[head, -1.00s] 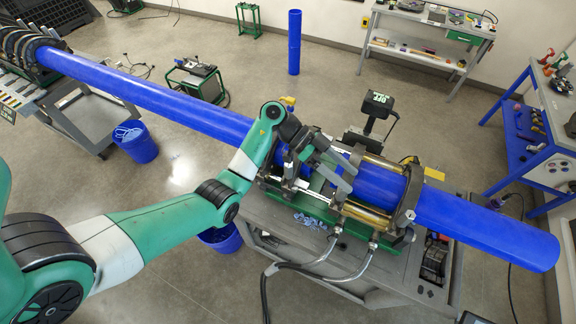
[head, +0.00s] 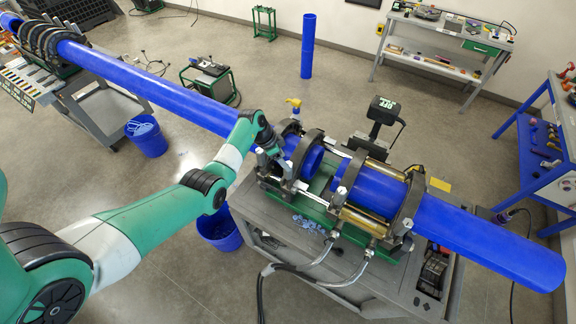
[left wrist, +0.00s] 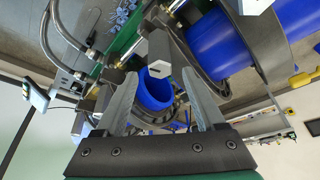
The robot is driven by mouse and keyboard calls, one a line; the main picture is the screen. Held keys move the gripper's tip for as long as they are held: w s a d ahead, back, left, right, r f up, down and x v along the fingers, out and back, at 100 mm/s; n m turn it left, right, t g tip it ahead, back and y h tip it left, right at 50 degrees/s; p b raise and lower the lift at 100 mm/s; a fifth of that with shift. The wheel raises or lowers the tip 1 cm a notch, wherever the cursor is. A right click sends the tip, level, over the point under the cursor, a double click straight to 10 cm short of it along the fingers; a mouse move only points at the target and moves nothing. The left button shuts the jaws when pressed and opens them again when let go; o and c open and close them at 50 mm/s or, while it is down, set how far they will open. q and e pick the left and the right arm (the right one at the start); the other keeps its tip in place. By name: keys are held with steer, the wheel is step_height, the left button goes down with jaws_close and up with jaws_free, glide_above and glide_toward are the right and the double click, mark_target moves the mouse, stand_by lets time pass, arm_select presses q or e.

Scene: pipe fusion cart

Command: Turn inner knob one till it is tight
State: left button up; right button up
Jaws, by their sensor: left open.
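My left gripper (head: 268,158) is beside the left clamps of the pipe fusion machine, at the near side of the left blue pipe. In the left wrist view the left gripper (left wrist: 159,76) has its two fingers spread, with nothing held. A grey bar with a white, marked end (left wrist: 159,70) lies in line with the gap between the fingertips; I cannot tell whether it is inner knob one, or how far off it is. A second white end (left wrist: 255,5) shows at the top edge. The inner clamps (head: 313,137) hold the left pipe. My right gripper is out of view.
The right blue pipe (head: 480,238) lies in the right clamps, with a gap between the pipe ends. Hoses (head: 335,277) hang at the cart's front. A screen on a post (head: 384,110) stands behind. A blue bin (head: 219,230) is below my arm.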

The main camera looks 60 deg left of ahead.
arm_select(q)
steer(key=b+x, duration=0.1)
steer(key=x, duration=0.3)
steer(key=shift+w+f+b, duration=0.15)
steer(key=shift+f+b, duration=0.2)
steer(key=shift+b, duration=0.05)
jaws_close()
